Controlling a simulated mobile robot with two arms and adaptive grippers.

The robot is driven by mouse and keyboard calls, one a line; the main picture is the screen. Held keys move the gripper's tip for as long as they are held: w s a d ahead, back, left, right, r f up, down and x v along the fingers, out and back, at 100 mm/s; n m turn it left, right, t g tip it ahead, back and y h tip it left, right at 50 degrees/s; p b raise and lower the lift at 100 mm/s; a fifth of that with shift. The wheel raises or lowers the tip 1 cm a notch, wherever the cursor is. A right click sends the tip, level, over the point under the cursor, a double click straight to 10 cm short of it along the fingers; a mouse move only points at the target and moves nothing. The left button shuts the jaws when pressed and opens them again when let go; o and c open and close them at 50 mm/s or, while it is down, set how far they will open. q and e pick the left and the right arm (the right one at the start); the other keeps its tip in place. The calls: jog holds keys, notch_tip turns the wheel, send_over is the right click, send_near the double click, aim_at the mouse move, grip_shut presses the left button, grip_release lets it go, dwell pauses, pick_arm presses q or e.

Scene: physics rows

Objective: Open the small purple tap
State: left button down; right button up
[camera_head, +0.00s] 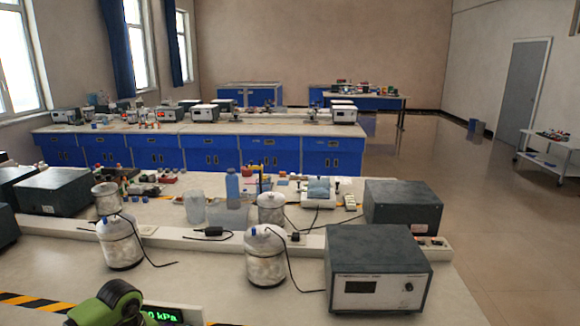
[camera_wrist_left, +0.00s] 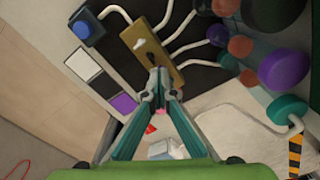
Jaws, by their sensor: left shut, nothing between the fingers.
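In the left wrist view my left gripper (camera_wrist_left: 160,78) has its two teal fingers together at the tips, with nothing held. Behind the tips is a brown block (camera_wrist_left: 148,42) with a small white lever and several white pipes. To the right is a cluster of round knobs: a purple one (camera_wrist_left: 284,69), a teal one (camera_wrist_left: 288,110) and smaller reddish ones (camera_wrist_left: 240,45). The gripper is apart from the purple knob. I cannot tell whether this knob is the small purple tap. In the head view the taps cannot be made out. My right gripper is not in view.
In the wrist view a purple square (camera_wrist_left: 123,103) lies beside black and white ones, and a blue cap (camera_wrist_left: 84,29) tops a pipe. In the head view a kPa display (camera_head: 165,315) stands at the front edge. Glass jars (camera_head: 266,257) and a grey instrument (camera_head: 377,270) stand farther back.

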pick_arm(q)
jog(key=shift+n, duration=0.9)
jog(key=shift+r+n+p, duration=0.15)
jog(key=shift+n+p, duration=0.55)
jog(key=shift+n, duration=0.1)
jog(key=n+p, duration=0.2)
jog(key=n, duration=0.2)
jog(key=shift+n, duration=0.7)
jog(key=c, duration=2.9)
grip_release()
jog(key=shift+o, duration=1.4)
